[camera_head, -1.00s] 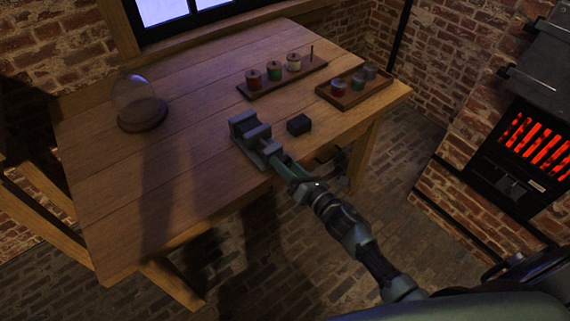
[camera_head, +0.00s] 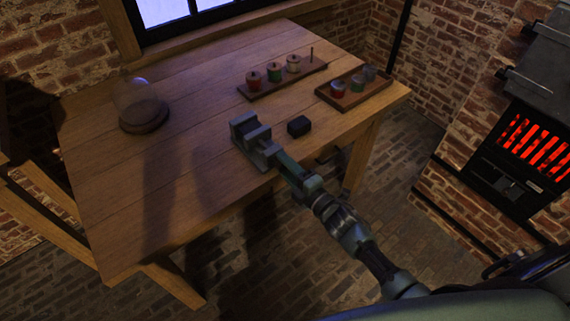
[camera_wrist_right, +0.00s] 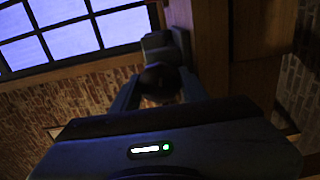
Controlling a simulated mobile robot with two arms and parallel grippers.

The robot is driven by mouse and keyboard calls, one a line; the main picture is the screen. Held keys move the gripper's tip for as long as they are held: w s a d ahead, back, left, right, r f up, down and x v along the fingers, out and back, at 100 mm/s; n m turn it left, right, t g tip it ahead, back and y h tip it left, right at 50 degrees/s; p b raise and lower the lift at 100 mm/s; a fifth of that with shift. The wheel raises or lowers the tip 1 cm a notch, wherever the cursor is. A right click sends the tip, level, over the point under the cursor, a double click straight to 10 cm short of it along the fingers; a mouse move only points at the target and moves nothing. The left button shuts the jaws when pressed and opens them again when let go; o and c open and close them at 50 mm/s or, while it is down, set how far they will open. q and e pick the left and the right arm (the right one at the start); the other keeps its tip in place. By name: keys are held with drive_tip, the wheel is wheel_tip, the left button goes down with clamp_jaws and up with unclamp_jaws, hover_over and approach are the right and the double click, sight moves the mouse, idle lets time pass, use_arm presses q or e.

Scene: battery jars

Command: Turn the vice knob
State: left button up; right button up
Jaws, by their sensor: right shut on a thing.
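The grey vice (camera_head: 243,129) stands at the front edge of the wooden table, and its screw end points toward my right arm. My right gripper (camera_head: 286,167) reaches in from the lower right and is shut at that end of the vice. In the right wrist view the dark round vice knob (camera_wrist_right: 160,80) sits between the two fingers of my right gripper (camera_wrist_right: 159,94), with the grey vice body behind it. In the head view the knob is hidden by the gripper. My left gripper is not in view.
A small black block (camera_head: 299,126) lies just right of the vice. A rack (camera_head: 270,90) with several coloured jars and a tray (camera_head: 346,103) with jars stand further back. A glass dome (camera_head: 143,117) is at the left. The table between dome and vice is clear.

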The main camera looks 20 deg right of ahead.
drive_tip(key=m+p, duration=0.1)
drive_tip(key=m, duration=0.3)
drive_tip(key=shift+m, duration=0.3)
drive_tip(key=m, duration=0.4)
drive_tip(key=shift+m+p, duration=0.3)
drive_tip(key=shift+p, duration=0.1)
drive_tip(key=m, duration=0.4)
drive_tip(key=shift+m+p, duration=0.3)
drive_tip(key=m, duration=0.8)
drive_tip(key=shift+f, duration=0.1)
drive_tip(key=m+b, duration=0.1)
drive_tip(key=m, duration=0.3)
drive_tip(key=shift+m, duration=0.3)
drive_tip(key=m+b, duration=0.1)
drive_tip(key=m, duration=0.3)
drive_tip(key=shift+b, duration=0.4)
drive_tip(key=shift+m+b, duration=0.65)
drive_tip(key=shift+m, duration=1.25)
